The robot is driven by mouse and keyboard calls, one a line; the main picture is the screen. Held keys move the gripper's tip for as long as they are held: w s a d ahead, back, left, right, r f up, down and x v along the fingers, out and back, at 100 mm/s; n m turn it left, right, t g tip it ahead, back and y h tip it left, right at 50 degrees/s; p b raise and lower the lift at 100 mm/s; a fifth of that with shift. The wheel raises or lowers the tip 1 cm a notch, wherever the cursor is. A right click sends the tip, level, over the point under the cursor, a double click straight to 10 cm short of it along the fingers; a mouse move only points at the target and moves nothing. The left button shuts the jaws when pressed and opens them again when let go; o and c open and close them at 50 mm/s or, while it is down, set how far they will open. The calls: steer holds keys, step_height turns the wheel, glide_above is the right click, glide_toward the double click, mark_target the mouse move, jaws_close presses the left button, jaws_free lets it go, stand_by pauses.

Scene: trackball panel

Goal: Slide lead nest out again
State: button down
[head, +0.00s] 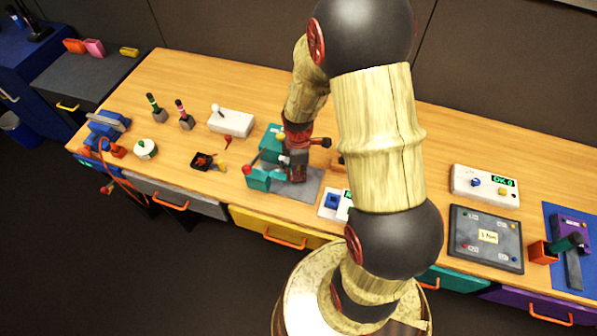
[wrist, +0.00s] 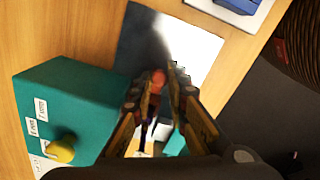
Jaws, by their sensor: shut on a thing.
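A teal fixture stands on a grey metal plate (head: 308,186) near the table's front edge. Its front teal block (head: 258,179) has a lever with a red ball (head: 247,169). A second teal block (head: 271,137) stands behind. My gripper (head: 297,172) points down over the plate beside the fixture. In the wrist view, my gripper (wrist: 160,86) is shut on a small part with a red round tip (wrist: 158,77), above the plate (wrist: 152,45). A teal box (wrist: 72,105) with a yellow knob (wrist: 62,150) is to the left. I cannot tell which piece is the lead nest; my fingers hide much of it.
A white box with a blue button (head: 332,202) sits right of the plate. A black tray (head: 208,161) and a white switch box (head: 231,122) are to the left. A dark panel (head: 486,238) lies at the right.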

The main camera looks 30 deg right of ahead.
stand_by(0.4)
steer(key=shift+s+d+p, duration=0.25)
steer(key=shift+s+d, duration=0.7)
steer(key=shift+s, duration=0.25)
steer(key=shift+s+d+p, duration=0.2)
steer(key=shift+s+d, duration=0.75)
steer(key=shift+s, duration=0.25)
steer(key=shift+s+d+p, duration=0.25)
steer(key=shift+s+d, duration=0.7)
steer(key=shift+s, duration=0.25)
steer(key=c, duration=1.9)
jaws_free()
steer(key=shift+s+d, duration=0.15)
steer(key=shift+s, duration=0.05)
steer(key=shift+o, duration=0.8)
steer(key=shift+w, duration=0.1)
steer(key=shift+r, duration=0.2)
step_height(320, 180, up, 8)
steer(key=shift+f, duration=0.15)
